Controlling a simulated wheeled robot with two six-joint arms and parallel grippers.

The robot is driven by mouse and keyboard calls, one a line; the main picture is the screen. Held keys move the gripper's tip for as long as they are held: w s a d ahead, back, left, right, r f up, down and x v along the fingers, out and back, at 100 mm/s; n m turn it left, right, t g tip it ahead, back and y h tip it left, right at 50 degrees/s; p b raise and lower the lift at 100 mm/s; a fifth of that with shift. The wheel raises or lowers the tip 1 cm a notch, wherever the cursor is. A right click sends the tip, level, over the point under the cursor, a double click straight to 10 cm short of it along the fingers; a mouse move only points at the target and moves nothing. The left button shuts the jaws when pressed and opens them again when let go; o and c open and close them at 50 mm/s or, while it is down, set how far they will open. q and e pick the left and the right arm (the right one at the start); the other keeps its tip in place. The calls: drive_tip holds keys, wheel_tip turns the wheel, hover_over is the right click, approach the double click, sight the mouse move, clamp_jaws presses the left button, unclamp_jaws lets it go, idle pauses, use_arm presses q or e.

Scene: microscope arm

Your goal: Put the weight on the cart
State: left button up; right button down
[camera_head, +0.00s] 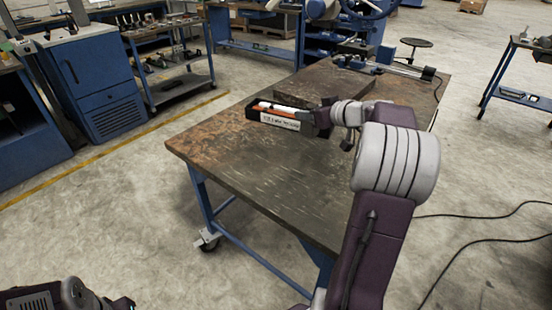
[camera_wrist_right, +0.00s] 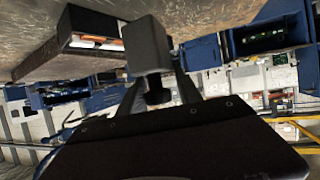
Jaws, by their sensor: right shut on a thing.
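I cannot tell whether the weight touches the bench top. A wheeled shelf cart (camera_head: 180,88) with items on its shelves stands behind the bench at the left. Only part of my left gripper (camera_head: 120,303) shows, at the bottom left edge.
The worn bench top (camera_head: 240,170) is bare at its front, and the bench has blue legs and a caster. A thick brown slab (camera_head: 325,84) lies behind my right gripper. A blue cabinet (camera_head: 95,85) stands left of the cart. Black cables (camera_head: 480,240) lie on the floor at the right.

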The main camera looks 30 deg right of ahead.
drive_tip(key=a+f+b, duration=0.1)
drive_tip(key=a+f, duration=0.2)
drive_tip(key=a+f+b, duration=0.1)
drive_tip(key=a+f, duration=0.2)
drive_tip(key=a+f+b, duration=0.1)
drive_tip(key=a+f, duration=0.2)
drive_tip(key=shift+s+a+f+b, duration=0.3)
drive_tip(key=shift+b, duration=0.05)
drive_tip(key=shift+r, duration=0.1)
drive_tip(key=c, duration=0.8)
unclamp_jaws()
drive_tip(key=shift+s, duration=0.1)
